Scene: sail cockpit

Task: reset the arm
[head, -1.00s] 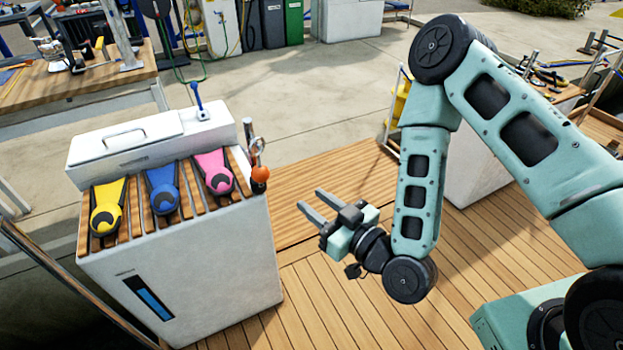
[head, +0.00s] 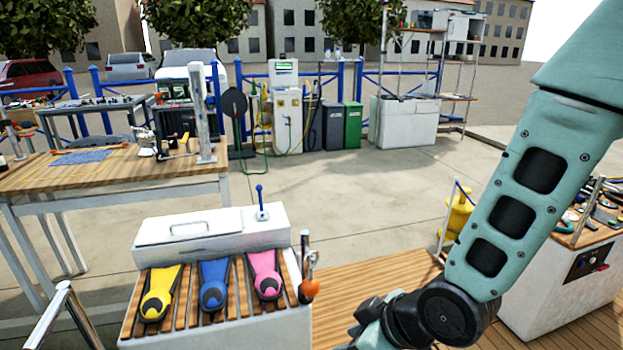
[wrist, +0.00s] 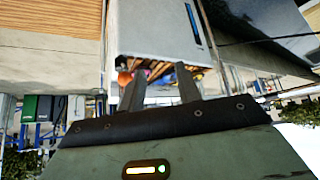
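My arm comes in from the right of the head view, and its wrist hangs at the bottom edge, right of the white cabinet. The fingertips are cut off there. In the wrist view my gripper (wrist: 158,85) shows two separate fingers with nothing between them, so it is open and empty. The wrist picture appears upside down. Beyond the fingers it shows the white cabinet (wrist: 160,32) and an orange ball (wrist: 124,78).
A workbench (head: 110,178) stands left, a tool counter (head: 560,290) right. Open paving (head: 350,200) lies behind.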

